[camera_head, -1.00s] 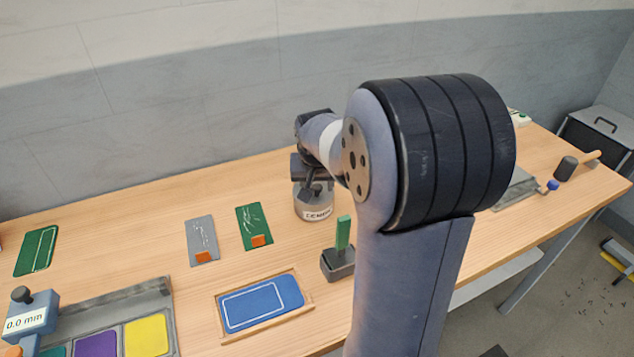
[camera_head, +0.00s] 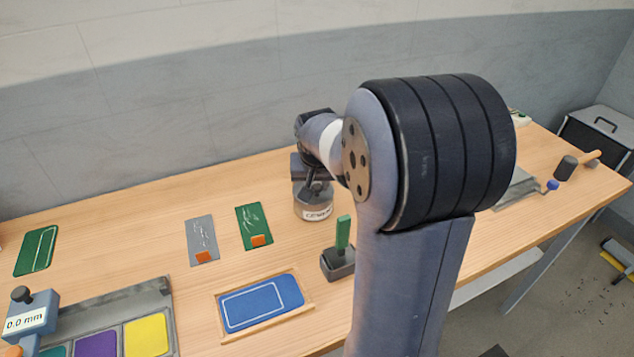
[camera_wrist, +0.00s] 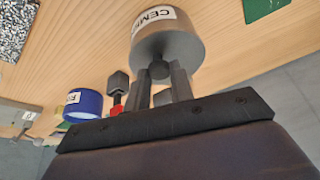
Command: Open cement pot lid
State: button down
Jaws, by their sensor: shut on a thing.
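The cement pot (camera_head: 313,202) is a grey round pot with a white label, standing on the bench below my wrist in the head view. It also shows in the wrist view (camera_wrist: 168,42), where its label reads "CEME" and the rest is cut off. My gripper (camera_wrist: 160,75) is shut on the dark round knob (camera_wrist: 159,70) at the top of the pot's lid. The lid looks seated on the pot; I cannot make out a gap. In the head view my arm partly covers the gripper and the lid.
A grey holder with a green upright piece (camera_head: 339,258) stands close to the pot. A blue card in a wooden frame (camera_head: 262,302) and a green card (camera_head: 254,226) lie to the left. A blue round pot (camera_wrist: 83,106) shows in the wrist view.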

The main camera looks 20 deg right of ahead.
aim_at(330, 191)
jog(key=shift+d, duration=0.2)
jog(key=shift+d+n, duration=0.6)
jog(key=shift+n, duration=0.3)
jog(key=d+n+y, duration=0.1)
jog(key=d+n, duration=0.1)
jog(key=n, duration=0.1)
jog(key=shift+w+d+t+y, duration=0.15)
jog(key=shift+w+t+y, duration=0.15)
jog(key=shift+w+y, duration=0.1)
jog(key=shift+w+d+n+y+b, duration=0.2)
jog(key=shift+d+n+b, duration=0.15)
jog(key=shift+n, duration=0.2)
jog(key=shift+w+d+n+y+b, duration=0.2)
jog(key=shift+d+n, duration=0.15)
jog(key=shift+n, duration=0.2)
jog(key=shift+w+d+n+y, duration=0.55)
jog(key=shift+d+n, duration=0.1)
jog(key=shift+n, duration=0.55)
jog(key=c, duration=1.2)
grip_release()
jog(key=shift+c, duration=0.2)
